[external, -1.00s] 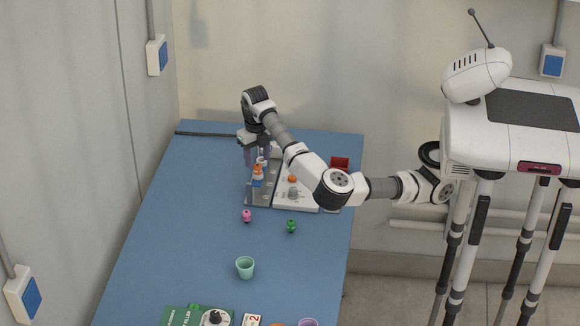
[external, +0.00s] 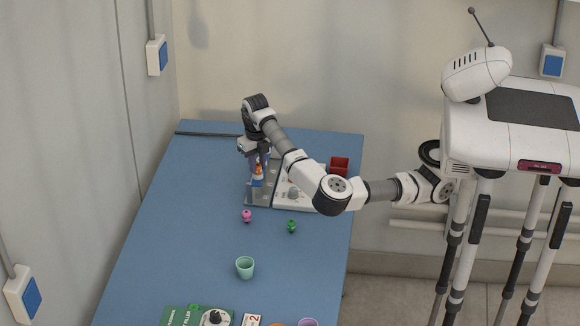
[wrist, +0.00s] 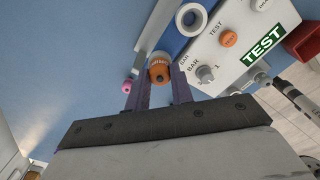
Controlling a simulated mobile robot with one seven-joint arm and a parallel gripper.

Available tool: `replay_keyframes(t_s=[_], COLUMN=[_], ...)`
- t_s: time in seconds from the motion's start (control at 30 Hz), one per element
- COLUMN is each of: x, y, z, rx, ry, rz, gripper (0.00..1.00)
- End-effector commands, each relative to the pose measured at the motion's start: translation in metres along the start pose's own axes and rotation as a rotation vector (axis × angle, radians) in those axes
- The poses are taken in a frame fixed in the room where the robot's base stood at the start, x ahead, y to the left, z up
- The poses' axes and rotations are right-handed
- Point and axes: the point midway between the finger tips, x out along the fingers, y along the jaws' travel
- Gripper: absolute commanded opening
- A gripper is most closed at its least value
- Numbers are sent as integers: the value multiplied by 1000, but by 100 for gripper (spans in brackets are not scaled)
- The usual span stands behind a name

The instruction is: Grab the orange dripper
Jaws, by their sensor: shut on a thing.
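The orange dripper (external: 258,171) is on the grey metal strip at the left side of the test panel, with a blue part below it. It also shows in the wrist view (wrist: 159,72), between the two purple fingers. My gripper (external: 259,162) points down over it, and its fingers (wrist: 160,80) are shut on the dripper from both sides. The dripper's lower part is partly hidden, so I cannot tell whether it is still seated.
The white test panel (wrist: 208,48) with knobs stands close on the right, a red bin (external: 339,166) behind it. A pink dripper (external: 247,215) and a green one (external: 292,226) stand in front. A mint cup (external: 245,267) is nearer on the blue table (external: 190,230).

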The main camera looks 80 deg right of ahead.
Motion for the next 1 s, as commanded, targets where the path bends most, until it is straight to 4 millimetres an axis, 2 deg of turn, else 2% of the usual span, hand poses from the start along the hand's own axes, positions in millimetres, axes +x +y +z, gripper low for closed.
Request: replay_keyframes(t_s=[0.27, 0.47, 0.67, 1.0], x=[-11, -46, -113, -241], y=[0, 0, -1, 0], z=[0, 1, 1, 0], rx=[-1, -1, -3, -3], ry=[-1, -2, -3, -2], rz=[1, 4, 4, 5], gripper=[2, 2, 2, 2])
